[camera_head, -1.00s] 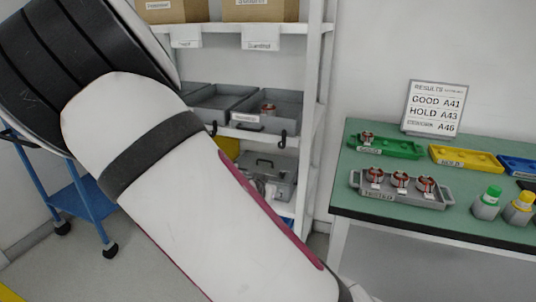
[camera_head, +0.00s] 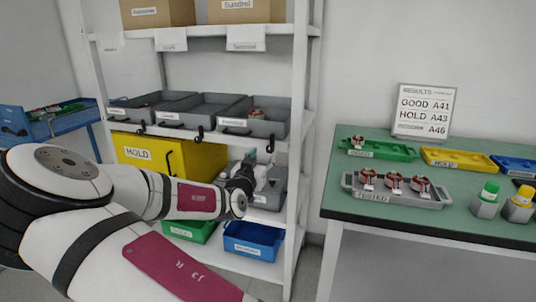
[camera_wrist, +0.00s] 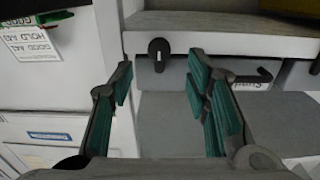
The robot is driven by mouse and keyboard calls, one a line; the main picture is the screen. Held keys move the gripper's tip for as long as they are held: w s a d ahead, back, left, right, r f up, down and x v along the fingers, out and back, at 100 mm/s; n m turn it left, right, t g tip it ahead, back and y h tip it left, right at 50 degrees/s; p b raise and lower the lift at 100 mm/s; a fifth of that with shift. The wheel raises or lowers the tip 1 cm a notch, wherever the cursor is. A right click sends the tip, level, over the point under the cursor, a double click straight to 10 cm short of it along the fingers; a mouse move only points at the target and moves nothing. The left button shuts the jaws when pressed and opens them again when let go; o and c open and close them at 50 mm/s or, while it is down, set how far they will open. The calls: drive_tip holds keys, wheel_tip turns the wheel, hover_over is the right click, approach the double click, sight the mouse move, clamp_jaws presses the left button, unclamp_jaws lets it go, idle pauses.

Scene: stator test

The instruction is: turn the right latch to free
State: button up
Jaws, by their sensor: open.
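Several black latches sit along the front edge of the shelf that holds the grey trays. The right latch (camera_head: 270,144) is at the front of the right tray (camera_head: 255,121). My gripper (camera_head: 243,177) is at the shelf front, below and left of that latch in the head view. The wrist view is upside down. In it, a black latch (camera_wrist: 158,53), apparently the right one, shows beyond and between my open green-padded fingers (camera_wrist: 160,78). Its narrow end points down in that picture, toward the trays. The fingers look empty and apart from it.
A yellow HOLD bin (camera_head: 180,158), a grey case (camera_head: 268,190) and a blue bin (camera_head: 252,240) are on the levels below. A white shelf post (camera_head: 300,150) stands right of the latch. The green table (camera_head: 440,215) is further right.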

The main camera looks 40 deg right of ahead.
sight(269, 149)
drive_tip(key=b+x, duration=0.1)
drive_tip(key=x, duration=0.5)
drive_tip(key=shift+d, duration=0.15)
clamp_jaws()
